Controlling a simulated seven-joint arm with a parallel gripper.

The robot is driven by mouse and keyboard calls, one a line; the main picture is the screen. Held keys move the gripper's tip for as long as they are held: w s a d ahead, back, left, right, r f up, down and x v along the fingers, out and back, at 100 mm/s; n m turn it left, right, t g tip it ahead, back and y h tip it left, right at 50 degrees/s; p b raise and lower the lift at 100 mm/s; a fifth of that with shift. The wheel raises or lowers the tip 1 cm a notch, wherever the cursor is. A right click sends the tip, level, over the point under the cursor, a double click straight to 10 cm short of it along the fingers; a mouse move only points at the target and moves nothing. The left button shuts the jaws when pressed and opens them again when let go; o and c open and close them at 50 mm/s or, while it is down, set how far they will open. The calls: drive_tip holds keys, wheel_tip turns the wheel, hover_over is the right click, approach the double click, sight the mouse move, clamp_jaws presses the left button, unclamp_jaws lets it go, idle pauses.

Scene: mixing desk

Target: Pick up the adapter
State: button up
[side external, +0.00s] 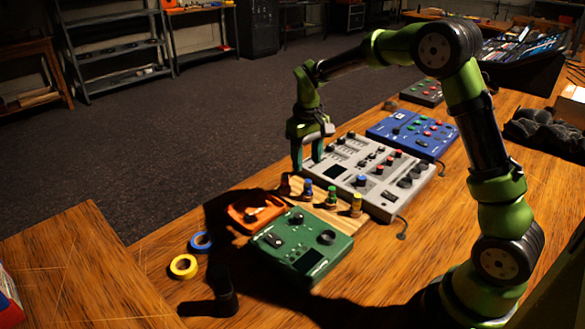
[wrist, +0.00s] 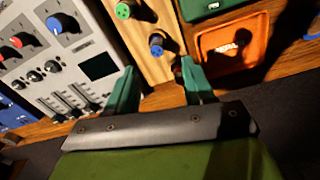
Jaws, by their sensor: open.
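Several small upright adapters stand in a row on a wooden board (wrist: 143,68): a blue-topped adapter (side external: 307,190), a green-topped adapter (side external: 331,197) and a yellow one (side external: 356,205). A small dark brown piece (side external: 284,185) stands at the row's left end. The task does not say which adapter it means. In the wrist view the blue-topped adapter (wrist: 157,44) lies just beyond the gap between my fingertips, with the green-topped one (wrist: 124,10) farther off. The dark piece shows near the right fingertip, partly hidden.
The grey mixer (side external: 372,172) is right of the board, with a blue box (side external: 415,134) behind it. A green device (side external: 303,247) and an orange tray (side external: 243,214) are in front. Yellow (side external: 184,266) and blue (side external: 201,241) tape rolls lie left, near the desk's edge.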

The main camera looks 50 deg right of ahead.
sight(308, 181)
wheel_tip(308, 181, down, 3)
drive_tip(key=f, duration=0.5)
drive_tip(key=shift+s+d+f, duration=0.1)
drive_tip(key=shift+s+d, duration=0.1)
clamp_jaws()
